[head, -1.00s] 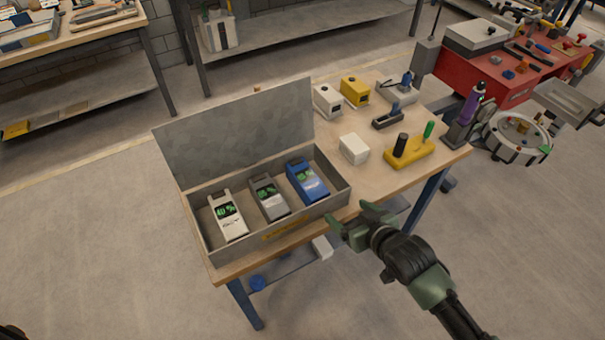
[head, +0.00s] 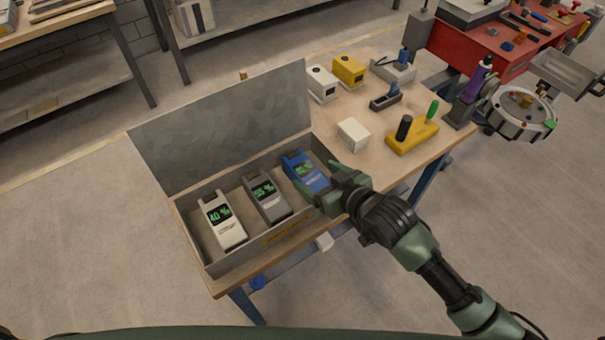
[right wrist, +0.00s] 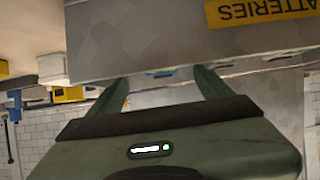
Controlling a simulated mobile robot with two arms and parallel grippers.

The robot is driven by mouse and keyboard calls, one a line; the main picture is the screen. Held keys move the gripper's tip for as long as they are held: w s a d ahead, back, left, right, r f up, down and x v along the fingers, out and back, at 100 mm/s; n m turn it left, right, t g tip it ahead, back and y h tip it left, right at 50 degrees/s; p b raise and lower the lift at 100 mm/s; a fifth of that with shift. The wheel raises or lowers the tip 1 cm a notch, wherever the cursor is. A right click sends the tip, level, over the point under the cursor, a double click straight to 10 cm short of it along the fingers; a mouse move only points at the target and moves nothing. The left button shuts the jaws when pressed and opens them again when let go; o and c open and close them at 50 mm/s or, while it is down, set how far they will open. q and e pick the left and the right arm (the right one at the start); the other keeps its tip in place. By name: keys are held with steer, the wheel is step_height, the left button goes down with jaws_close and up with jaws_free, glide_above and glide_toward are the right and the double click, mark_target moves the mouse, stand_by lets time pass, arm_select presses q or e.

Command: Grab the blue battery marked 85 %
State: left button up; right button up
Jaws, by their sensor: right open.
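The blue battery (head: 296,161) lies at the right end of an open grey box (head: 240,250) on the workbench. Its green digits are too small to read surely. A white battery (head: 223,225) showing 40 % and a grey battery (head: 267,202) showing 55 % lie left of it. My right gripper (head: 323,182) is open at the box's right front, its fingers beside and partly in front of the blue battery's near end. In the right wrist view, a bit of blue (right wrist: 160,72) shows between the open fingers (right wrist: 163,90). My left gripper is out of view.
The box's raised lid (head: 225,130) stands behind the batteries. The box front carries a yellow BATTERIES label (right wrist: 262,9). Right of the box stand a white block (head: 353,134), a yellow holder (head: 412,138) with two upright handles, and white and yellow chargers (head: 349,71).

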mark_target(306, 170)
steer(key=shift+w+a+f, duration=0.2)
steer(key=shift+w+a, duration=0.05)
steer(key=shift+w, duration=0.05)
steer(key=p+x, duration=0.1)
steer(key=x, duration=0.3)
steer(key=shift+f, duration=0.2)
steer(key=shift+w+a+f, duration=0.1)
steer(key=shift+w+a, duration=0.05)
steer(key=shift+w, duration=0.05)
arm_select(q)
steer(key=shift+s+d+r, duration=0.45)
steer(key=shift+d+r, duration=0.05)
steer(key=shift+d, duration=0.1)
arm_select(e)
steer(key=shift+c, duration=0.7)
jaws_close()
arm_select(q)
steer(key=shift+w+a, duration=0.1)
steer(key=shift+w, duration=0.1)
arm_select(e)
steer(key=shift+w, duration=0.1)
